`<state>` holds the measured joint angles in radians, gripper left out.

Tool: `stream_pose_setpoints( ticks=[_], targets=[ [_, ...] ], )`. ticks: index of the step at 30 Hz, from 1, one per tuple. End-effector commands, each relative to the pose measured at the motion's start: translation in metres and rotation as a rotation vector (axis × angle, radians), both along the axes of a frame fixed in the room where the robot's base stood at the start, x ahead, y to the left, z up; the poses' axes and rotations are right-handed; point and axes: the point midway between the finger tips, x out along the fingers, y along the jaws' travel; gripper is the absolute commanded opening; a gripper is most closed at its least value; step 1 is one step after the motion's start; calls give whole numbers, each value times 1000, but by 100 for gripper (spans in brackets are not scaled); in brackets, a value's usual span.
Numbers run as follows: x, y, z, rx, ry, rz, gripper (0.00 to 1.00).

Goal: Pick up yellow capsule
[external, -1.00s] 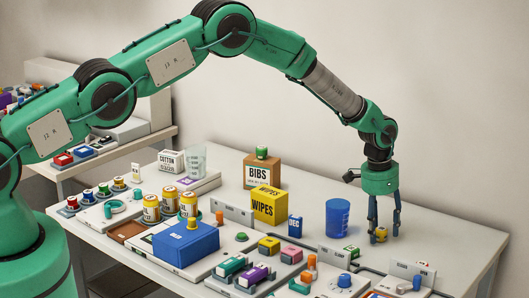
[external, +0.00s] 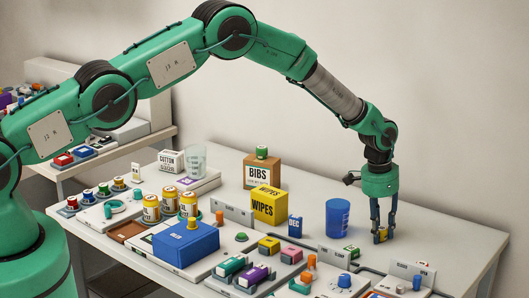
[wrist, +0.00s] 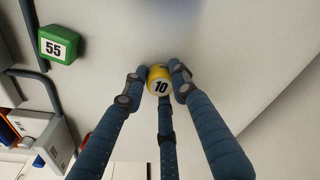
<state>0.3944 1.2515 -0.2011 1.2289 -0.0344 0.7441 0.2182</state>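The yellow capsule (external: 381,235) is a small yellow piece with a white label reading 10. It is between the fingertips of my gripper (external: 384,236), at the right rear of the white table. In the wrist view the yellow capsule (wrist: 159,74) sits at the tips of the blue-grey fingers of my gripper (wrist: 158,82), which close in from the left, right and below. The fingers look shut on it. Parts of the capsule are hidden behind the fingers. I cannot tell whether it is clear of the table.
A blue cup (external: 338,218) stands left of my gripper. A green box marked 55 (wrist: 58,44) lies near a dark cable. Trays and small coloured pieces crowd the table front. The table behind and right of my gripper is bare.

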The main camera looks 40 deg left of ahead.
Motion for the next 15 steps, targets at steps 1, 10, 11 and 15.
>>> stream_pose_setpoints(
  ticks=[1,10,11,15],
  targets=[
    [0,0,0,0,0,0,13],
    [0,0,2,-1,-1,0,13],
    [0,0,3,-1,-1,0,13],
    [1,0,12,-1,-2,0,13]
  ],
)
